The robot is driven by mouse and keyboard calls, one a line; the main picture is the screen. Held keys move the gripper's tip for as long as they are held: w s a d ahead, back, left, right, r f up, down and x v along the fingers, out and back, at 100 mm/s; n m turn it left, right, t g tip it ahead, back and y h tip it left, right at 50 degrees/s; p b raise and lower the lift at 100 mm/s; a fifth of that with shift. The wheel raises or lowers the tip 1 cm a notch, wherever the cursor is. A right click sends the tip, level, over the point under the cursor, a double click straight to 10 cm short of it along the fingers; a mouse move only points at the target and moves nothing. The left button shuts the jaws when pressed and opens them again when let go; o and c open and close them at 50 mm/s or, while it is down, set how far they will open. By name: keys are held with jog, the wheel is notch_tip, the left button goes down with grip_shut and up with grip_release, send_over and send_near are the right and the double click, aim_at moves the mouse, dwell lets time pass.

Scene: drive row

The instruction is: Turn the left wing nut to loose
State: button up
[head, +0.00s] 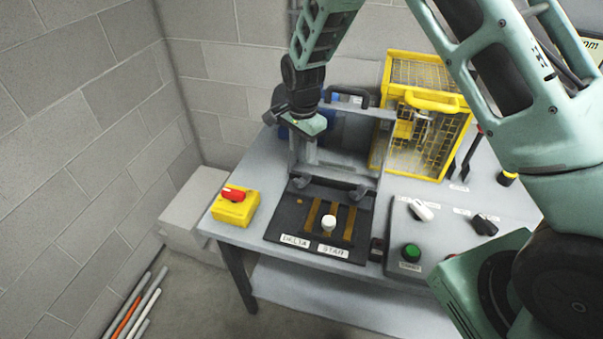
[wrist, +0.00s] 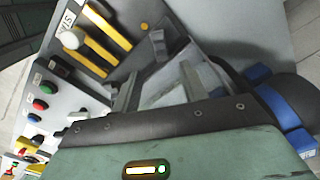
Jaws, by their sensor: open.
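The left wing nut (head: 302,183) is a small grey piece at the back left edge of the black DELTA/STAR panel (head: 280,228). The right wing nut (head: 358,192) sits at the same edge farther right. In the wrist view, a small grey winged piece beside the panel (wrist: 157,38) appears to be the left nut. How tight either nut is cannot be read. My gripper (head: 302,152) points down above and behind the left nut, apart from it. It is open, with nothing seen between its fingers (wrist: 160,82).
A grey frame (head: 345,172) stands behind the panel, close to my gripper. A yellow cage (head: 437,148) is at the right. A yellow box with a red switch (head: 234,207) is at the left. A control box with knobs (head: 432,232) is at the front right.

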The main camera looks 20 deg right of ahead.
aim_at(303, 177)
notch_tip(303, 177, down, 11)
jog(key=shift+r+p, duration=0.15)
jog(key=shift+p, duration=1.05)
jog(key=shift+c, duration=0.3)
grip_shut()
